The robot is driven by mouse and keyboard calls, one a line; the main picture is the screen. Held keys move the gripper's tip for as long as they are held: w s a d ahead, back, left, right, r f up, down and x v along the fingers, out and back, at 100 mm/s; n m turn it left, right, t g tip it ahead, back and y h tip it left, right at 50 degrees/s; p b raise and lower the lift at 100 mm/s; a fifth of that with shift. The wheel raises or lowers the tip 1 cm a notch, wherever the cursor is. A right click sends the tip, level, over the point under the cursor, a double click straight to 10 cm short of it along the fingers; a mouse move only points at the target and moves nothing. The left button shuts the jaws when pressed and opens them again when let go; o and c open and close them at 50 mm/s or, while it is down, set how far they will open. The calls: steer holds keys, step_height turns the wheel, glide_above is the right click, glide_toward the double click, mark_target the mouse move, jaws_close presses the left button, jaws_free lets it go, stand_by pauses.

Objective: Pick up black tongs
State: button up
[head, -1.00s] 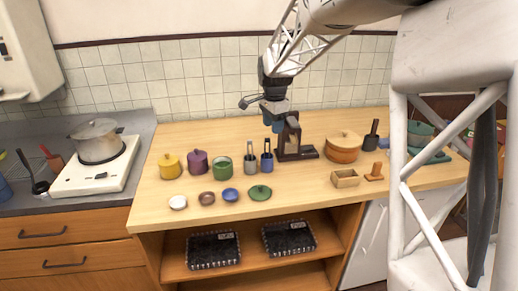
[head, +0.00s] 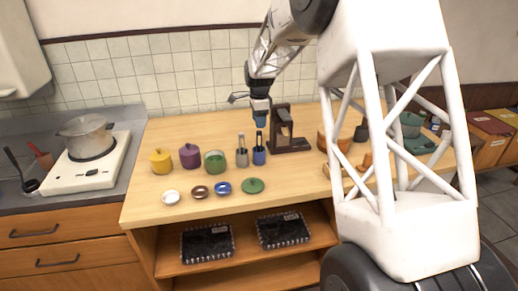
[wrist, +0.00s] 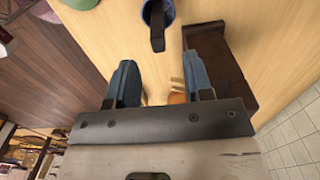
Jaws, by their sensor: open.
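A blue cup (head: 259,157) stands on the wooden counter with a dark upright utensil, apparently black tongs (head: 259,138), in it. In the wrist view the blue cup (wrist: 146,14) is at the top, with the flat black tongs (wrist: 158,32) in it. My gripper (head: 261,121) is just above them in the head view. It is open and empty, its two blue fingers (wrist: 160,76) apart, with the tongs ahead of the gap and not between the fingertips.
A dark brown stand (head: 290,147) is close to the right of the blue cup. Green (head: 215,162), purple (head: 190,157) and yellow (head: 161,161) pots stand to the left. Small bowls and a green lid (head: 253,186) lie in front. The counter's front right is partly hidden by my body.

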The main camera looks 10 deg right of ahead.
mark_target(259, 135)
steer(key=shift+f, duration=1.3)
steer(key=shift+s+f, duration=0.1)
steer(key=shift+f, duration=2.5)
jaws_close()
